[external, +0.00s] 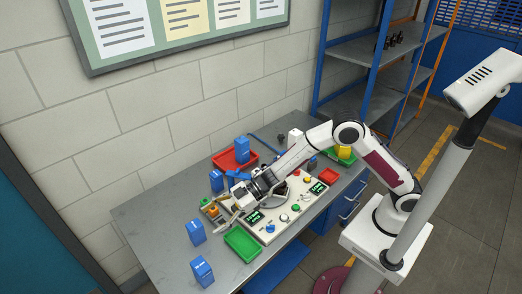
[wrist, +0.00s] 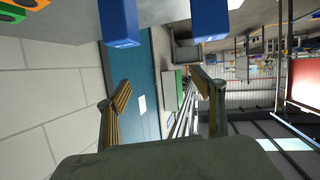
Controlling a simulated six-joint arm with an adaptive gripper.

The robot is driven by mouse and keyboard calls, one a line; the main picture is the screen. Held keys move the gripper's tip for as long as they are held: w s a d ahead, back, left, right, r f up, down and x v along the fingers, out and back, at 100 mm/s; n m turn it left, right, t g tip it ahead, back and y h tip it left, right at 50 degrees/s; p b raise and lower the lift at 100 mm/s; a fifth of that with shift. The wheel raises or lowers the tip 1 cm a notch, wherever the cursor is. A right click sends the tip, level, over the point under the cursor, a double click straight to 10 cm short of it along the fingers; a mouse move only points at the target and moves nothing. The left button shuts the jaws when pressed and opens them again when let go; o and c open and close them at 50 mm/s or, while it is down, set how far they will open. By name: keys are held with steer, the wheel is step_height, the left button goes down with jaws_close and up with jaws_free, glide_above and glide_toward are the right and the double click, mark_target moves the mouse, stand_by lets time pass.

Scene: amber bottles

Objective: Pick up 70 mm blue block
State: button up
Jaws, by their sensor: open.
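My gripper (external: 228,210) is low over the table, pointing left. In the wrist view its fingers (wrist: 163,92) are apart with nothing between them. Two blue blocks show at the top there, a left one (wrist: 119,22) and a right one (wrist: 209,20).
Bare table (external: 150,222) lies at the left.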

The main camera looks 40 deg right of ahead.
mark_target(207, 258)
steer(key=s+a+f+n+g+y, duration=0.1)
steer(key=s+a+f+n+g, duration=0.1)
steer(key=s+a+f, duration=0.3)
steer(key=s+a+g, duration=0.1)
steer(key=s, duration=0.2)
steer(key=shift+f+g, duration=0.3)
steer(key=shift+g, duration=0.1)
steer(key=shift+x, duration=1.2)
steer(key=shift+a+f, duration=1.05)
steer(key=shift+a, duration=0.25)
steer(key=shift+x, duration=1.05)
steer(key=shift+r, duration=0.1)
steer(key=c, duration=1.4)
